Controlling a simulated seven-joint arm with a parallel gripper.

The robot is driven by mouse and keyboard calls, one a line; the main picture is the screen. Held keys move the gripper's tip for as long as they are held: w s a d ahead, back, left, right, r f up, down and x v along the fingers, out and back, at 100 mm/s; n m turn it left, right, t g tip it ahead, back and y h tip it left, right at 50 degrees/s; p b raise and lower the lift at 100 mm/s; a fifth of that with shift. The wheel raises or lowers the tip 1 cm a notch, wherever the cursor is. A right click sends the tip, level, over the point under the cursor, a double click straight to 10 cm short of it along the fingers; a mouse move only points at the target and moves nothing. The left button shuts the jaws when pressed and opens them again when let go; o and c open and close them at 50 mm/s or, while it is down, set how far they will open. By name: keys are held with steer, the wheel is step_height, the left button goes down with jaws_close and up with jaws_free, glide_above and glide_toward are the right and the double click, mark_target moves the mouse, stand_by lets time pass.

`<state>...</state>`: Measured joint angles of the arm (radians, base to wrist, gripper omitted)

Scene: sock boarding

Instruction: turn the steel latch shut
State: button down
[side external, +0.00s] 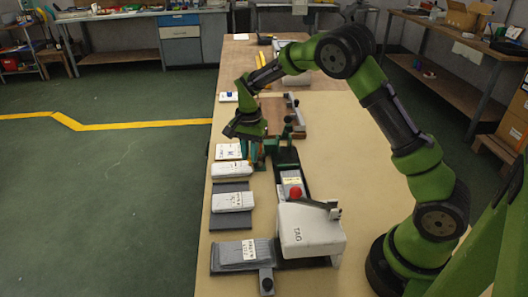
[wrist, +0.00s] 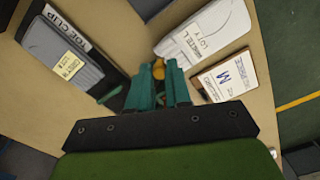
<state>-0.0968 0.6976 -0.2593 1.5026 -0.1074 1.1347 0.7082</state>
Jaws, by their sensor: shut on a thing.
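My gripper (side external: 256,163) reaches down at the left edge of the dark rail (side external: 287,158), near the middle of the table. Its teal fingers also show in the wrist view (wrist: 160,72), shut on a small orange-brown piece (wrist: 158,61) at the fingertips. The fingers hide most of this piece. I cannot tell for sure that it is part of the steel latch. A dark green bar (wrist: 110,96) shows just left of the fingers in the wrist view.
A white TAG box (side external: 310,232) with a red-knobbed lever (side external: 295,193) stands nearer the camera. Labelled white packs (side external: 232,202) and a grey pack (side external: 242,252) lie along the left edge. A brown board (side external: 270,116) lies behind.

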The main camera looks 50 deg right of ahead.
steer(key=n, duration=0.1)
steer(key=s+n, duration=0.1)
steer(key=n, duration=0.3)
steer(key=shift+s+d, duration=0.2)
steer(key=shift+s, duration=0.2)
steer(key=shift+s+d+n, duration=0.15)
steer(key=shift+s+n, duration=0.05)
steer(key=shift+n, duration=0.7)
steer(key=shift+s+d+n, duration=0.1)
steer(key=shift+s+n, duration=0.15)
steer(key=shift+n, duration=0.65)
steer(key=shift+s+d+n, duration=0.15)
steer(key=shift+s+n, duration=0.05)
steer(key=shift+n, duration=0.7)
steer(key=c, duration=1.1)
jaws_free()
steer(key=shift+o, duration=0.2)
step_height(320, 180, up, 17)
